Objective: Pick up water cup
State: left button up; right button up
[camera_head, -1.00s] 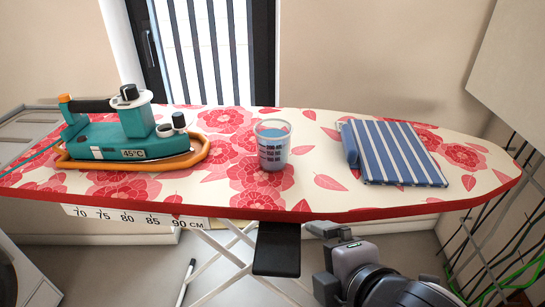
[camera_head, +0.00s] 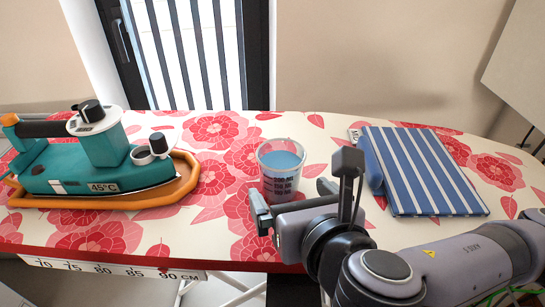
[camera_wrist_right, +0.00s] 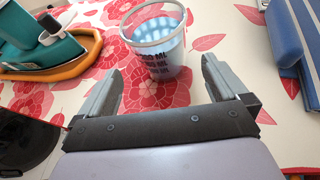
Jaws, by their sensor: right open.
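The water cup (camera_head: 281,172) is a clear measuring cup with dark markings and bluish water. It stands upright on the ironing board, near the middle. My right gripper (camera_head: 294,201) is at the near side of the cup in the head view, its fingers pointing toward it. In the right wrist view the cup (camera_wrist_right: 154,48) is ahead of and between the two open fingers (camera_wrist_right: 160,82), with nothing held. The gripper hides part of the cup's lower right side in the head view. My left gripper is not in view.
The ironing board (camera_head: 230,253) has a floral cover. A teal iron (camera_head: 92,160) on an orange-rimmed base stands left of the cup. A folded blue-striped cloth (camera_head: 422,171) lies to the right. A ruler strip (camera_head: 118,269) runs along the front edge.

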aim_at(287, 189)
jog(key=shift+w+a+f, duration=0.1)
jog(key=shift+w, duration=0.25)
jog(key=shift+x, duration=1)
jog(key=x, duration=0.3)
jog(key=shift+f, duration=0.25)
jog(key=shift+w+a+f, duration=0.15)
jog(key=shift+w+f, duration=0.05)
jog(key=shift+w, duration=0.4)
jog(key=c, duration=1.2)
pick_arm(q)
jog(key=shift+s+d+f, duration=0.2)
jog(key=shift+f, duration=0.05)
pick_arm(e)
jog(key=shift+r, duration=0.25)
notch_tip(287, 189, up, 15)
jog(key=p, duration=0.2)
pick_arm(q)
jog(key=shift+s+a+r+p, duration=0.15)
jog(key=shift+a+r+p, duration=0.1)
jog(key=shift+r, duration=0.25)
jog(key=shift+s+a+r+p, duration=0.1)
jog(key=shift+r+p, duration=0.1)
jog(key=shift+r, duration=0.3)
pick_arm(e)
jog(key=shift+r, duration=2.3)
